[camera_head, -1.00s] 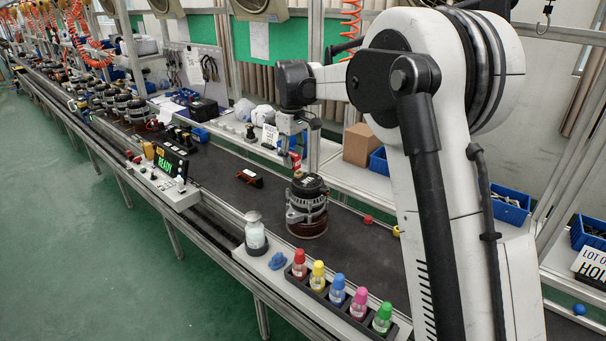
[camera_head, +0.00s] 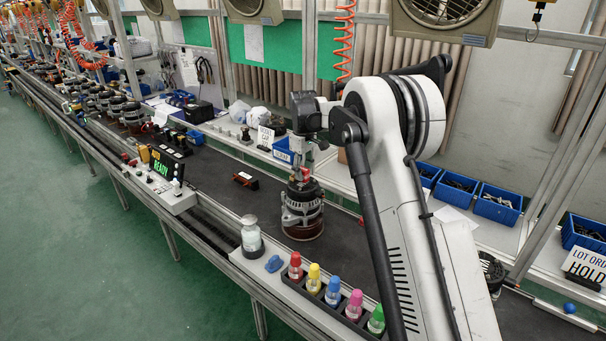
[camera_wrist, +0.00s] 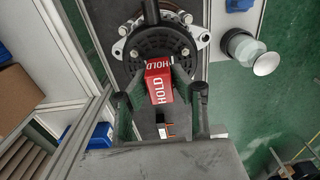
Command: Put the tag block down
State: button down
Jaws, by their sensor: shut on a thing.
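The tag block (camera_wrist: 158,84) is red with white HOLD lettering. It sits between the two fingers of my gripper (camera_wrist: 160,90) in the wrist view, with the fingers shut on it. In the head view my gripper (camera_head: 300,168) points down over the alternator (camera_head: 302,212), and a bit of red shows between the fingers at the alternator's top. In the wrist view the alternator (camera_wrist: 187,48) lies directly behind the tag block. I cannot tell whether the block touches it.
A black rack (camera_head: 322,300) of colour-capped bottles and a glass jar (camera_head: 251,236) stand along the belt's front edge. A small black and orange part (camera_head: 245,180) lies on the belt (camera_head: 215,165) to the left. Blue bins (camera_head: 497,204) stand on the back shelf.

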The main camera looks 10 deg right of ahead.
jog(key=shift+f, duration=0.55)
jog(key=shift+f, duration=0.15)
jog(key=c, duration=1.5)
grip_release()
